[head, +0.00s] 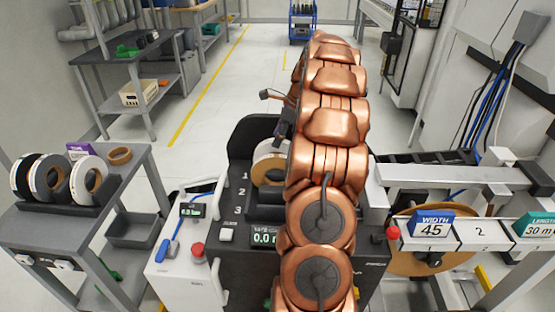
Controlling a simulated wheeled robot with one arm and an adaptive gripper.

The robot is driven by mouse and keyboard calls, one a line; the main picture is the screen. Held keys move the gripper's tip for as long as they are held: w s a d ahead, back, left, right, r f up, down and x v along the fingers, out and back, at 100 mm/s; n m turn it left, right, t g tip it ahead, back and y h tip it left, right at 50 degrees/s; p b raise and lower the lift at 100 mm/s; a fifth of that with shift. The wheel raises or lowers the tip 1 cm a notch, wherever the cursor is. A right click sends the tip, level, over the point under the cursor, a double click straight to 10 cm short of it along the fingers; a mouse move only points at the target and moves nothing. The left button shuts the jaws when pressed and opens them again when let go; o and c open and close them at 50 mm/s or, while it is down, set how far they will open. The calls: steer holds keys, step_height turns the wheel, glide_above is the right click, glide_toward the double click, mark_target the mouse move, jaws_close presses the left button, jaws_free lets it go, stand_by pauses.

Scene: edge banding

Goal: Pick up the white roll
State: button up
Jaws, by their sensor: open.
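Two white-faced rolls and a dark roll (50,179) stand upright on the grey side table at the left. One white roll (90,181) is at the right end of this row, and the other white roll (25,177) is at the left end. Another pale roll (268,158) sits in the dark machine in the middle, partly hidden by my copper arm. My gripper (284,120) shows only as dark parts at the left of the arm, above the machine and well away from the side table. It is open, and I see nothing held in it. Its fingertips are not clear.
A tan ring (120,155) and a purple box (79,151) lie behind the rolls on the side table (112,190). A grey workbench (118,62) stands farther back. The machine (255,212) fills the middle front. Open floor (203,125) lies between the benches and the machine.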

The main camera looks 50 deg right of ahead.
mark_target(274, 151)
steer(key=shift+d+p+x, duration=0.2)
steer(key=shift+p+x, duration=0.45)
steer(key=shift+x, duration=1.7)
steer(key=shift+s+f, duration=0.15)
steer(key=shift+c, duration=0.4)
jaws_close()
